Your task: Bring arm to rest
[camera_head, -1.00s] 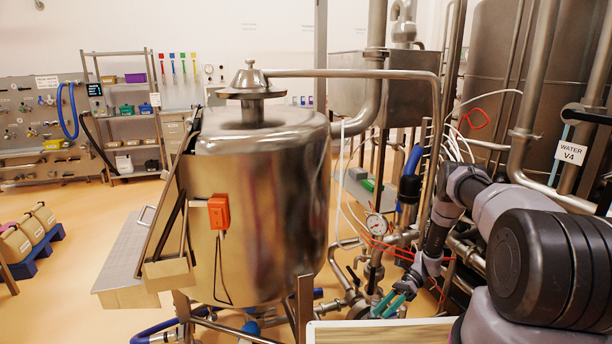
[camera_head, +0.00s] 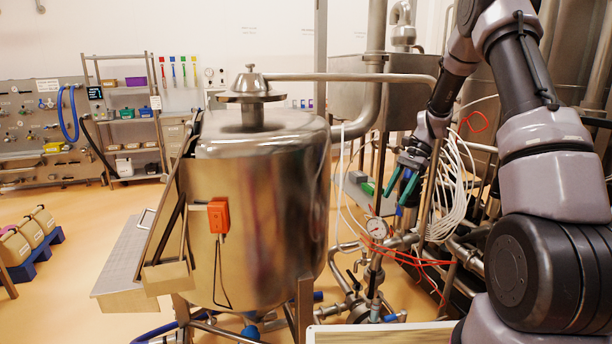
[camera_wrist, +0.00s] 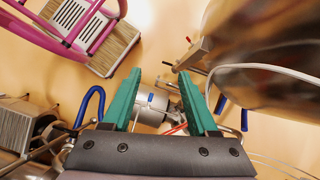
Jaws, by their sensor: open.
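My arm is raised on the right side of the head view, bent at the elbow. My gripper (camera_head: 402,184) has green fingers that point down, to the right of the steel hopper tank (camera_head: 262,210). The fingers are apart with nothing between them. In the wrist view my gripper (camera_wrist: 165,100) shows two spread green fingers above piping and the floor. The tank's curved shiny wall (camera_wrist: 265,40) shows at the upper right there, apart from the fingers.
A pressure gauge (camera_head: 377,228) and pipes stand below my gripper, with red and white cables nearby. A pink-framed step (camera_wrist: 88,30) lies at the upper left in the wrist view. Blue pallet with containers (camera_head: 30,250) and a shelf (camera_head: 130,115) stand left. Open floor lies between.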

